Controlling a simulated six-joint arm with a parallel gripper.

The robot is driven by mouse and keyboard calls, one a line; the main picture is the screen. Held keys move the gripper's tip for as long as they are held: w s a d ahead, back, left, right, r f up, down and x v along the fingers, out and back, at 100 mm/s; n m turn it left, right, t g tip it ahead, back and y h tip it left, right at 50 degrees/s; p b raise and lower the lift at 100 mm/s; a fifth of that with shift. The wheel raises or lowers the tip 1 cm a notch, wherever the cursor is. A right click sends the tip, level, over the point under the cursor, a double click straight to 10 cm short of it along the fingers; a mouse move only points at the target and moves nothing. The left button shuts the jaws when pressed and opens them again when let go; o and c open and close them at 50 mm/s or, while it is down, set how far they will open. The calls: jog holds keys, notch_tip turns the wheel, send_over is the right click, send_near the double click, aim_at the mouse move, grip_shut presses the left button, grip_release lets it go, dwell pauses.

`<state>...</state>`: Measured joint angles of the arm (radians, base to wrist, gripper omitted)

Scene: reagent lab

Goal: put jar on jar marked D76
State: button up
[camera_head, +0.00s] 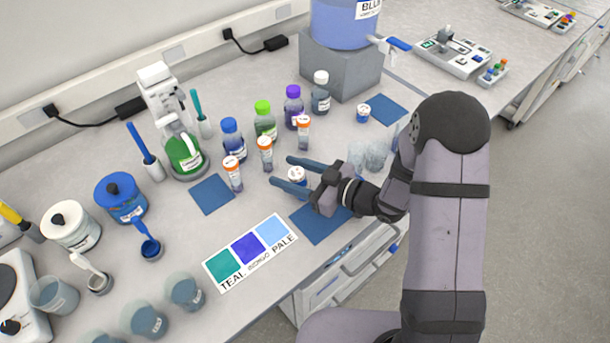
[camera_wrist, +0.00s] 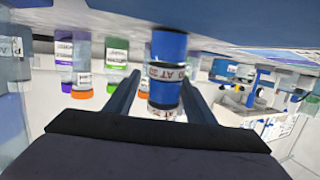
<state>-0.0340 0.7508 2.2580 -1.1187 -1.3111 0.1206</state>
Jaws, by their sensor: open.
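My gripper is open, with one finger on each side of the jar. A similar small blue and white jar (camera_head: 362,113) stands farther back, beside a blue mat (camera_head: 388,108). I cannot read D76 on either jar.
Orange-capped vials (camera_head: 265,154) and bottles with blue, green and purple caps (camera_head: 264,120) stand left of and behind my gripper. A blue mat (camera_head: 318,222) lies at the front edge, another (camera_head: 211,194) to the left. Glass beakers (camera_head: 376,155) stand to the right, near my arm.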

jog(key=shift+d+r, duration=0.1)
jog(key=shift+d, duration=0.15)
jog(key=b+v, duration=0.2)
jog(key=v, duration=0.8)
jog(key=shift+v, duration=0.8)
jog(key=shift+r, duration=0.15)
